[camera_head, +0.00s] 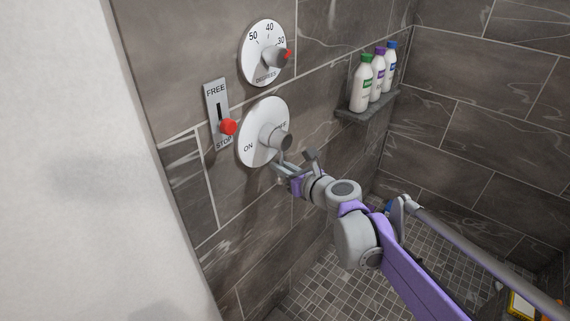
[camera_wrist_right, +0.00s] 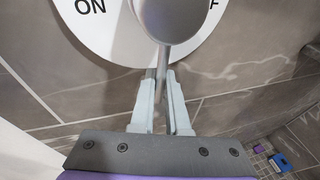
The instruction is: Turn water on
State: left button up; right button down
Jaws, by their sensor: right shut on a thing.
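The water control is a round white disc (camera_head: 251,125) on the tiled wall, marked ON at left and OFF at right. A grey knob (camera_head: 277,138) sticks out of its middle and also fills the top of the right wrist view (camera_wrist_right: 172,16). A thin grey lever (camera_wrist_right: 162,62) hangs down from the knob, between the two labels. My right gripper (camera_head: 283,167) is just below the knob. In the right wrist view its fingers (camera_wrist_right: 161,90) are shut on the lever. My left gripper is not in view.
A temperature dial (camera_head: 259,45) is above. A FREE/STOP slider plate (camera_head: 215,100) has its red knob (camera_head: 229,127) near STOP. A corner shelf (camera_head: 372,108) holds bottles at right. A pale wall (camera_head: 70,180) stands close at left. Part of the tiled floor (camera_head: 325,275) looks clear.

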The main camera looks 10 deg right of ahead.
jog(key=shift+s+a+m, duration=0.3)
jog(key=shift+a+m, duration=0.05)
jog(key=shift+m, duration=0.05)
dwell(0.4)
jog(key=c, duration=0.9)
grip_release()
jog(key=v, duration=1.1)
jog(key=shift+w+d+r+p, duration=0.15)
jog(key=shift+w+p, duration=0.05)
jog(key=shift+p, duration=0.1)
